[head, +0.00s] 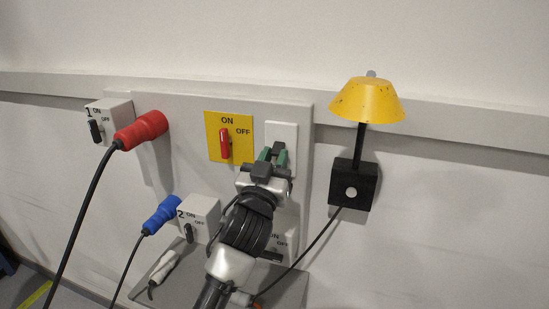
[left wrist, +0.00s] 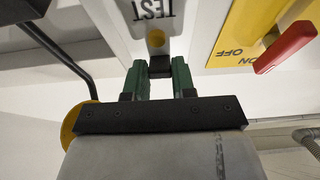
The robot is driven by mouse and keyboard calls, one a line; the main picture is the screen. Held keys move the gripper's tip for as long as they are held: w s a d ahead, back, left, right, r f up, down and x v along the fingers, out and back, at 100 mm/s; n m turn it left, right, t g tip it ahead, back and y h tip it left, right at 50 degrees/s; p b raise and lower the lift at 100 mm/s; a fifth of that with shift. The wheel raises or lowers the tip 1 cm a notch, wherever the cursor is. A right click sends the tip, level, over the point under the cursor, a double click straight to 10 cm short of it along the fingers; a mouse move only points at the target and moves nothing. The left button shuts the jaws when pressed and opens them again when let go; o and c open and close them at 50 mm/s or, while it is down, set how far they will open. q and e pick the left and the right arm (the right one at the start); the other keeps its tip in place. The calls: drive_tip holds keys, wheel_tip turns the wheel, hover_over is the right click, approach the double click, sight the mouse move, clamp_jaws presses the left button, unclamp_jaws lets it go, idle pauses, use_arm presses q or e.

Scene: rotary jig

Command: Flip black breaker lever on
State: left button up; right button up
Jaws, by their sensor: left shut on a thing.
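The white breaker (head: 283,129) is mounted at the right of the grey panel, beside the yellow switch plate. In the left wrist view the breaker (left wrist: 190,12) shows upside-down TEST lettering and a small yellow button. Its black lever (left wrist: 160,63) sits between my green fingertips. My left gripper (head: 272,155) reaches up from below in front of the breaker and is shut on this lever. The gripper also shows in the left wrist view (left wrist: 159,80). The gripper hides most of the lever in the head view. My right gripper is not in view.
A red switch lever (head: 225,143) on a yellow plate (head: 242,153) is close on the left. A yellow lamp (head: 368,102) stands on the right. Plugs, red (head: 143,130) and blue (head: 162,214), sit in boxes on the left. My arm partly hides another lower box (head: 283,246).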

sight(280, 141)
use_arm(q)
drive_tip(key=shift+s+r+g+p, duration=0.1)
drive_tip(key=shift+r+g+p, duration=0.3)
drive_tip(key=shift+r+g, duration=0.1)
drive_tip(key=shift+r+g+y, duration=0.25)
drive_tip(key=shift+g+y, duration=0.15)
drive_tip(key=shift+g, duration=0.4)
drive_tip(key=g, duration=0.1)
drive_tip(key=r+g+y, duration=0.1)
drive_tip(key=g, duration=0.1)
drive_tip(key=shift+s+r+p, duration=0.1)
drive_tip(key=shift+r+p, duration=0.15)
drive_tip(key=shift+p, duration=0.05)
drive_tip(key=shift+w+r+g+y, duration=0.15)
drive_tip(key=shift+r+g+y, duration=0.25)
drive_tip(key=shift+g, duration=0.8)
drive_tip(key=shift+w+r+g+y, duration=0.15)
drive_tip(key=shift+r+g+y, duration=0.25)
drive_tip(key=shift+g, duration=0.8)
drive_tip(key=o, duration=0.9)
